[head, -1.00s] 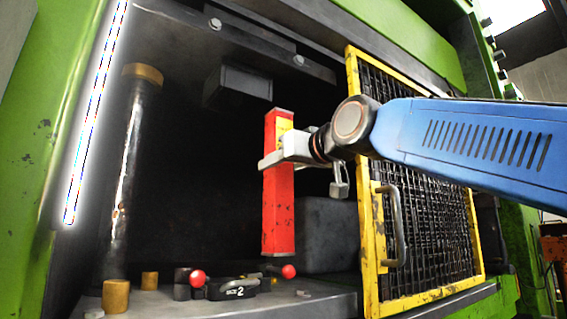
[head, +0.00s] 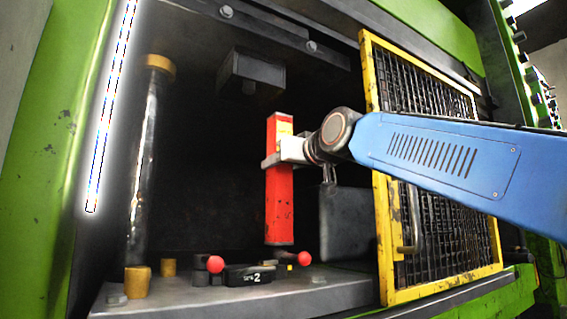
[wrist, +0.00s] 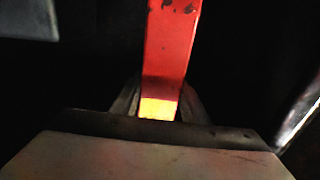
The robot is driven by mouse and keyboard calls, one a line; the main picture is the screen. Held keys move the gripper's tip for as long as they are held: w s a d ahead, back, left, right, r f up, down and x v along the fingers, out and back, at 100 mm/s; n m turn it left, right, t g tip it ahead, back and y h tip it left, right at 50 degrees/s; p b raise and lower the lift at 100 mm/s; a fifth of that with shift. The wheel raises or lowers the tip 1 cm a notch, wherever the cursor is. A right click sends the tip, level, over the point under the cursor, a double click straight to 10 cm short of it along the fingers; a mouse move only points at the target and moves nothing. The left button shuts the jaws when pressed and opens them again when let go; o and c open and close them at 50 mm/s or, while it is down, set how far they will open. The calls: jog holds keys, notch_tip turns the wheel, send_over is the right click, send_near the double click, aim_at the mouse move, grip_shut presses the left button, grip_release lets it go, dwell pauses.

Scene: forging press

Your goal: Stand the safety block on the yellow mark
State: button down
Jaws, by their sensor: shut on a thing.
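The red safety block (head: 279,210) hangs upright inside the press opening, with a yellow label near its top. My gripper (head: 284,152) is shut around its upper part. In the wrist view the block (wrist: 172,45) runs up from between my fingers, with the yellow label at the grip. A small yellow patch (head: 290,268), likely the yellow mark, shows on the press bed near the right red knob. The block's lower end appears above the bed, near the lower die; the exact gap is hard to judge. The mark may be partly hidden by the die parts.
A black die marked 2 (head: 248,275) sits on the bed between two red knobs (head: 215,264). A dark upper block (head: 250,72) hangs above. A steel column (head: 143,170) stands left; a yellow-framed mesh guard (head: 388,240) stands right.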

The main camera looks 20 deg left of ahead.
jog(key=shift+x, duration=1.35)
jog(key=shift+w+a+f, duration=0.2)
jog(key=shift+w+f, duration=0.1)
jog(key=shift+f, duration=0.55)
jog(key=shift+w+a+f, duration=0.25)
jog(key=shift+w+f, duration=0.05)
jog(key=shift+f, duration=0.55)
jog(key=shift+w+a+f, duration=0.2)
jog(key=shift+w+f, duration=0.1)
jog(key=shift+f, duration=0.55)
jog(key=shift+s+d, duration=0.1)
jog(key=shift+f, duration=0.3)
jog(key=c, duration=1)
grip_release()
jog(key=shift+f, duration=0.1)
jog(key=shift+f, duration=0.1)
